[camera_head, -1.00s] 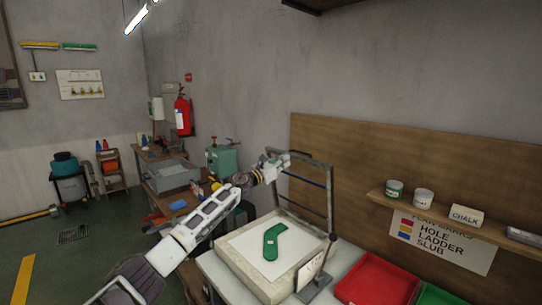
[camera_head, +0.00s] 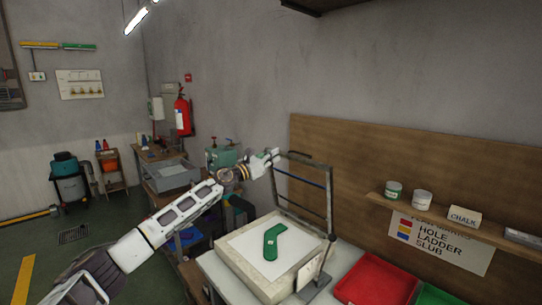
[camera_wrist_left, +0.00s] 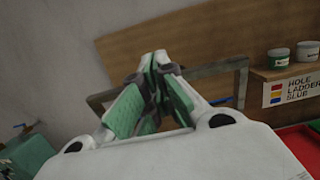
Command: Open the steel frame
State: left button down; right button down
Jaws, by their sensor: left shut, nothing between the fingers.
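The steel frame (camera_head: 329,205) stands raised, nearly upright, at the back of the pale block (camera_head: 234,259) in the head view. A green sock-shaped piece (camera_head: 272,240) lies on the white sheet on top of the block. My left gripper (camera_head: 275,154) is at the frame's upper left corner, shut and with nothing held. In the left wrist view its closed fingers (camera_wrist_left: 158,62) point toward the frame's top bar (camera_wrist_left: 214,67), which shows behind them. Whether they touch the frame, I cannot tell. My right gripper is not in view.
A red tray (camera_head: 375,280) stands right of the block. A wooden shelf (camera_head: 440,222) with tubs and a chalk box is on the back panel. A green machine (camera_head: 222,157) and a grey bin (camera_head: 175,176) stand behind my left arm.

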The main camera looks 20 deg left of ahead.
pick_arm(q)
jog(key=shift+s+a+r, duration=0.15)
jog(key=shift+s+r, duration=0.15)
jog(key=shift+s, duration=0.2)
dwell(0.4)
